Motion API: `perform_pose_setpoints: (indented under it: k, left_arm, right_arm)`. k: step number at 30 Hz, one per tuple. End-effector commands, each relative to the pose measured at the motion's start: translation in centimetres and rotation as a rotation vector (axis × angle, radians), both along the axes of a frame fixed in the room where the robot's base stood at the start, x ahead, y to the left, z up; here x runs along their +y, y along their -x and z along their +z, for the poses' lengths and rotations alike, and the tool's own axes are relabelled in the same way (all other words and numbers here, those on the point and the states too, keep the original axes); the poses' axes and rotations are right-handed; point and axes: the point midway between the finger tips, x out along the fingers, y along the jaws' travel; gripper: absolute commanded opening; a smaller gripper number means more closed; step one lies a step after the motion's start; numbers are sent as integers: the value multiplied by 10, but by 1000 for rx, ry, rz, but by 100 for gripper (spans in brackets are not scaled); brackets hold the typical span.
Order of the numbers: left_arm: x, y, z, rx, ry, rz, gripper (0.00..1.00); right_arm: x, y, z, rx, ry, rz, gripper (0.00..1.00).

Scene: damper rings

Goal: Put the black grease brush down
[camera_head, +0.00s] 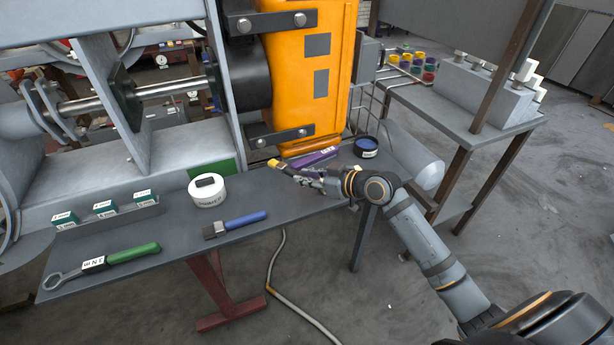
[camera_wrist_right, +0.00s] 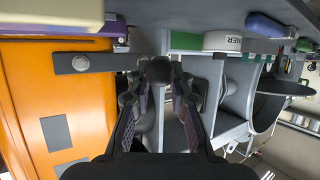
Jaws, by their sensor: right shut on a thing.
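The black grease brush (camera_head: 287,171) shows in the head view as a short dark shaft with a yellowish tip, pointing left out of my right gripper (camera_head: 308,177). The gripper is shut on it near the front edge of the grey bench (camera_head: 285,200); I cannot tell the exact gap to the bench top. In the right wrist view, a dark rounded end, likely the brush (camera_wrist_right: 160,71), shows between the two fingers of the right gripper (camera_wrist_right: 160,92). The gripped part is mostly hidden by the fingers. My left gripper is out of view.
A purple labelled tool (camera_head: 314,157) and a black tin (camera_head: 366,147) lie close behind the gripper. A white round tub (camera_head: 207,190), a blue-handled brush (camera_head: 236,224), a green-handled wrench (camera_head: 105,262) and small boxes (camera_head: 104,209) are farther left.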

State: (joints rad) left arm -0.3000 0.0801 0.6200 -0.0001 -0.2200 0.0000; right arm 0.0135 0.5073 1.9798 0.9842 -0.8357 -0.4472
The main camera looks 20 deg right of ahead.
Motion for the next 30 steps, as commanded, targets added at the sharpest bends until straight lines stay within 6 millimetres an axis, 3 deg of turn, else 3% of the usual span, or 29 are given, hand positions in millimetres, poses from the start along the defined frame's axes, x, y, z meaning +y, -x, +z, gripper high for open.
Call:
perform_pose_setpoints:
  k: [12, 23, 24, 25, 30]
  left_arm:
    - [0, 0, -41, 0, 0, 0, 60]
    - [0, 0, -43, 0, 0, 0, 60]
    - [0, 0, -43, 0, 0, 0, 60]
    - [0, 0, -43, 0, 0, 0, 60]
    - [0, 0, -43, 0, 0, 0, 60]
  right_arm:
    - [0, 0, -49, 1, -2, 0, 0]
    - [0, 0, -52, 0, -1, 0, 0]
    - [0, 0, -52, 0, -1, 0, 24]
    - [0, 0, -52, 0, -1, 0, 28]
    - [0, 0, -52, 0, -1, 0, 28]
